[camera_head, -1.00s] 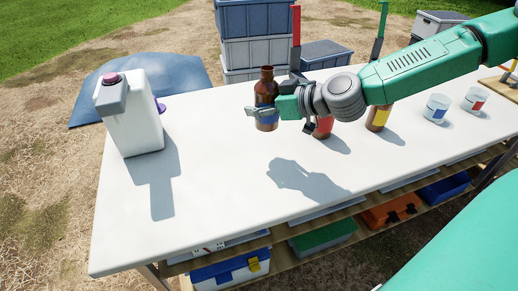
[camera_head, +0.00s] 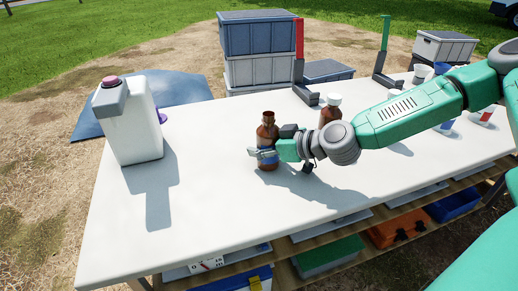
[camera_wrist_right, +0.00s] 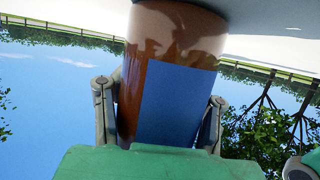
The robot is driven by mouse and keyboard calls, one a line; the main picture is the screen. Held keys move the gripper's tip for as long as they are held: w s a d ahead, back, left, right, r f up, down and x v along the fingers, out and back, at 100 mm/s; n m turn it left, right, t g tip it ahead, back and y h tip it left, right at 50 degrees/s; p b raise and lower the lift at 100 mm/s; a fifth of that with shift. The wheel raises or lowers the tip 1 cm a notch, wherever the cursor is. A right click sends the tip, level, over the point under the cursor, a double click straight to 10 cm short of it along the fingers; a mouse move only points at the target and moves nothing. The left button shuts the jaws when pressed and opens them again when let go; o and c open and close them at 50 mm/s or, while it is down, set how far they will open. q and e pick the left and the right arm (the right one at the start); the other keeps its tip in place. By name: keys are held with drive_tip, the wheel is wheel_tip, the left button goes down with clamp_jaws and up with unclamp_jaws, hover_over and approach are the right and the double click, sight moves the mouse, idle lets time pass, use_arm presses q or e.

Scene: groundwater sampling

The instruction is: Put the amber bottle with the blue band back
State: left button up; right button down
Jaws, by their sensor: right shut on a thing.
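The amber bottle with the blue band (camera_head: 267,133) is upright and uncapped at the middle of the white table (camera_head: 215,215). My right gripper (camera_head: 264,155) is shut around its body from the right. Its base is at or just above the tabletop; I cannot tell for sure whether it touches. In the right wrist view the amber bottle (camera_wrist_right: 185,30) and its blue band (camera_wrist_right: 178,105) stand between the two fingers, with the tabletop close to its base. My left gripper is not in view.
A white jug (camera_head: 132,130) stands at the left. Red (camera_head: 299,40) and green (camera_head: 385,40) uprights rise at the back edge. Cups (camera_head: 487,115) are at the right. The front-left tabletop is clear.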

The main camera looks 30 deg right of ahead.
drive_tip(key=shift+a+r, duration=0.25)
drive_tip(key=shift+a, duration=0.05)
drive_tip(key=shift+f, duration=0.3)
drive_tip(key=c, duration=0.9)
unclamp_jaws()
drive_tip(key=shift+o, duration=0.9)
drive_tip(key=shift+d, duration=0.25)
drive_tip(key=shift+s+f, duration=0.1)
drive_tip(key=shift+s+d+r, duration=0.1)
drive_tip(key=shift+s+r, duration=0.1)
drive_tip(key=shift+r, duration=0.05)
drive_tip(key=p+v, duration=0.4)
drive_tip(key=v, duration=0.3)
drive_tip(key=shift+s+d+r+p, duration=0.15)
drive_tip(key=shift+r+p, duration=0.05)
drive_tip(key=shift+p, duration=0.15)
drive_tip(key=p+v, duration=0.4)
drive_tip(key=shift+s+d+f, duration=0.1)
drive_tip(key=shift+s+f, duration=0.05)
drive_tip(key=shift+s, duration=0.05)
drive_tip(key=shift+s+d+p, duration=0.25)
drive_tip(key=shift+s+p, duration=0.35)
drive_tip(key=shift+p, duration=0.35)
